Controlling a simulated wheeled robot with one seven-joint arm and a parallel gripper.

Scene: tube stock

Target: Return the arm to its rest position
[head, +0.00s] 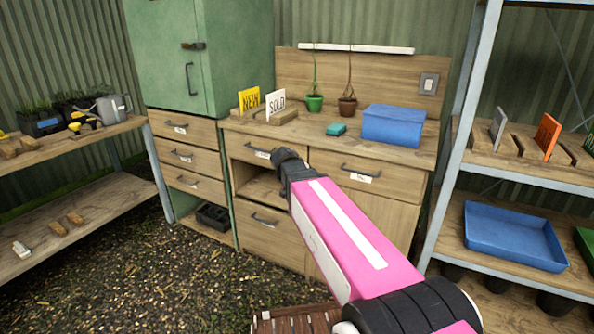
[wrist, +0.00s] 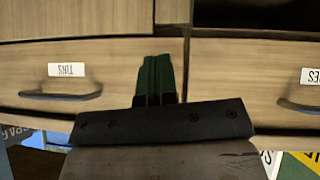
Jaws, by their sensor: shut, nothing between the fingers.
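My pink and black arm (head: 345,235) reaches from the lower right up toward the wooden workbench in the head view. Its black end is in front of the upper drawers, and my fingers cannot be made out there. In the wrist view my gripper (wrist: 157,80) shows with its dark green fingers together and nothing between them. The wrist picture is upside down.
The workbench top (head: 330,146) holds a blue box (head: 393,125), two small pots and signs. A green cabinet (head: 175,60) stands to its left. A metal-framed rack (head: 455,150) with a blue tray (head: 512,235) is close on the right. Gravel floor (head: 150,280) is open at lower left.

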